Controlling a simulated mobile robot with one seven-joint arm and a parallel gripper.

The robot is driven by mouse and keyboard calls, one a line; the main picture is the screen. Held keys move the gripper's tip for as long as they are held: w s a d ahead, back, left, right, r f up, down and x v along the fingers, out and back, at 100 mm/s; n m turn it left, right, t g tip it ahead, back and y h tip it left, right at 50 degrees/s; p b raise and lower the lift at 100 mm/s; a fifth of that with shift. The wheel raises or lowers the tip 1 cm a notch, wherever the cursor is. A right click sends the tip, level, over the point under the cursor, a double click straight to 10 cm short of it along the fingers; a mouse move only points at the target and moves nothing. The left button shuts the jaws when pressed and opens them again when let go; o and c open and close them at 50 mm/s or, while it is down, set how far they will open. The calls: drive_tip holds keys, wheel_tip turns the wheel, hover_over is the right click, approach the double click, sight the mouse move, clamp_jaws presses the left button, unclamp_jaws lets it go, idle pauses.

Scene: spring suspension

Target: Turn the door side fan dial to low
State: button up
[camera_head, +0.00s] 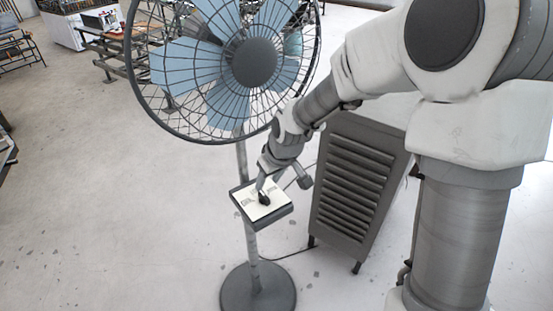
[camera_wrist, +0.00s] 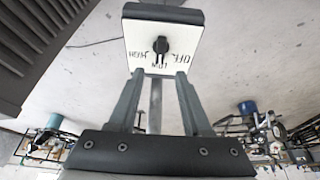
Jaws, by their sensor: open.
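The fan dial is a black knob (camera_wrist: 161,46) on the white face of a small box (camera_wrist: 190,30). In the head view this box (camera_head: 278,213) is on the stand of a blue-bladed fan (camera_head: 255,62), and the dark knob (camera_head: 264,199) shows on top. Dark lettering surrounds the knob in the wrist view; OFF reads at its right and what looks like LOW below it. Which mark the knob points to is unclear. My gripper (camera_wrist: 159,74) is open, its two fingertips apart near the plate's lower edge, with the knob beyond them. In the head view my gripper (camera_head: 266,178) is close to the knob.
A grey louvered cabinet (camera_head: 355,180) stands just right of the fan, behind my arm. The fan's wire cage is close above my wrist. Its round base (camera_head: 258,289) rests on the floor. Open floor (camera_head: 110,200) lies to the left; tables stand at the back.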

drive_tip(key=p+v, duration=0.1)
drive_tip(key=v, duration=0.9)
